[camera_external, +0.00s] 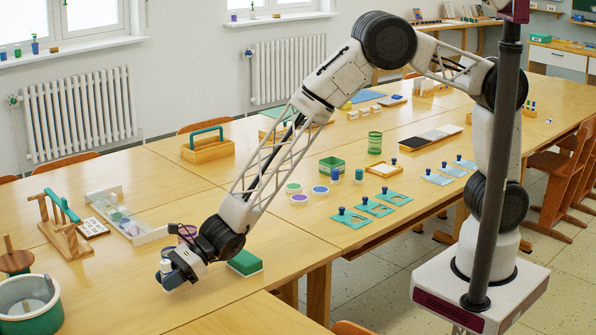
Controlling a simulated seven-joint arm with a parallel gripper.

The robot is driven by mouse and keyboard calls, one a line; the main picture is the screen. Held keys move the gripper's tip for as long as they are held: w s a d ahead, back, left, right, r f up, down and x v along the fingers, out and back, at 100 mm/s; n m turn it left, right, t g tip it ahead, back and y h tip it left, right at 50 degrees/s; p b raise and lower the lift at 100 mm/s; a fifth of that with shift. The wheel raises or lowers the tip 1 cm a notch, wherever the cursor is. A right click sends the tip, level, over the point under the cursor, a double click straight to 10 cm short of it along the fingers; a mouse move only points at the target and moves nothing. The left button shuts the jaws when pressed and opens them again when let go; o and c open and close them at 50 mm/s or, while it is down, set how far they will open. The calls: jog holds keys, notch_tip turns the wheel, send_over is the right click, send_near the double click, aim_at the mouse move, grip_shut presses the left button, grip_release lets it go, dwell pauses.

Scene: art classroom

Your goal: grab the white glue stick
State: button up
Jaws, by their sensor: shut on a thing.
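My arm reaches down to the near left part of the table. My gripper (174,277) is low over the wooden tabletop and shut on a small white upright thing, which looks like the white glue stick (166,266). Its pale top shows above the dark fingers; its lower part is hidden by them. I cannot tell whether it touches the table.
A green and white block (245,263) lies just right of my gripper. A purple-topped container (187,232) stands close behind. A round green-rimmed tub (28,304) and a wooden stand (62,226) are to the left. Bare tabletop (125,275) lies between the tub and gripper.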

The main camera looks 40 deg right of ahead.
jog(key=s+d, duration=0.2)
jog(key=d, duration=0.2)
jog(key=s+d, duration=0.3)
jog(key=d, duration=0.2)
jog(key=s+d+r, duration=0.1)
jog(key=s+d, duration=0.1)
jog(key=d, duration=0.2)
jog(key=shift+s+d, duration=0.2)
jog(key=shift+d, duration=0.1)
jog(key=shift+d, duration=0.1)
dwell(0.3)
